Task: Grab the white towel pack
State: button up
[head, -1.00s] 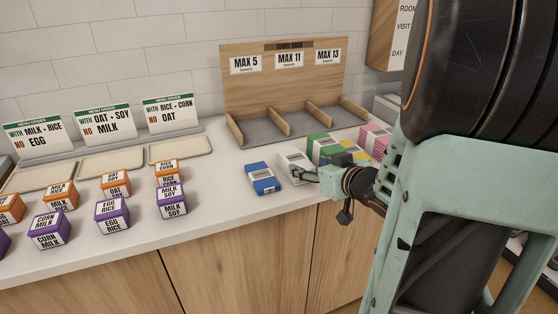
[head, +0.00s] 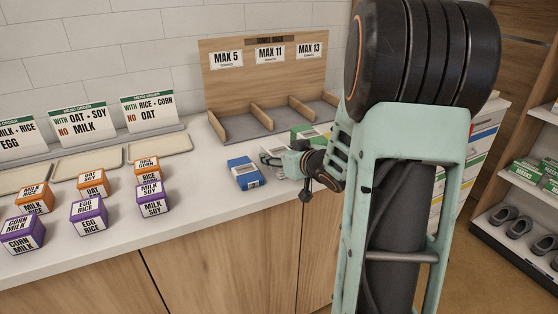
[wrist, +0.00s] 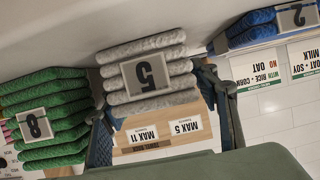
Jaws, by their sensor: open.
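The white towel pack (wrist: 150,75) is a stack of folded white towels with a grey label reading 5. It shows upside down in the wrist view, between the two fingers of my gripper (wrist: 157,100). The jaws are open, one finger to each side of the pack. In the head view the white pack (head: 270,152) lies on the counter just right of the blue pack, partly hidden by my gripper (head: 279,162). I cannot tell whether the fingers touch it.
The blue pack (head: 243,173), label 2 in the wrist view, and green pack (wrist: 45,112), label 8, flank it. A wooden divided rack (head: 222,88) stands behind. Orange and purple boxes (head: 152,200) stand left. Shelves (head: 530,180) are at right.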

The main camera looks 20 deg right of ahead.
jog(key=shift+c, duration=0.4)
jog(key=c, duration=0.9)
jog(key=shift+r, duration=0.1)
jog(key=shift+c, duration=0.2)
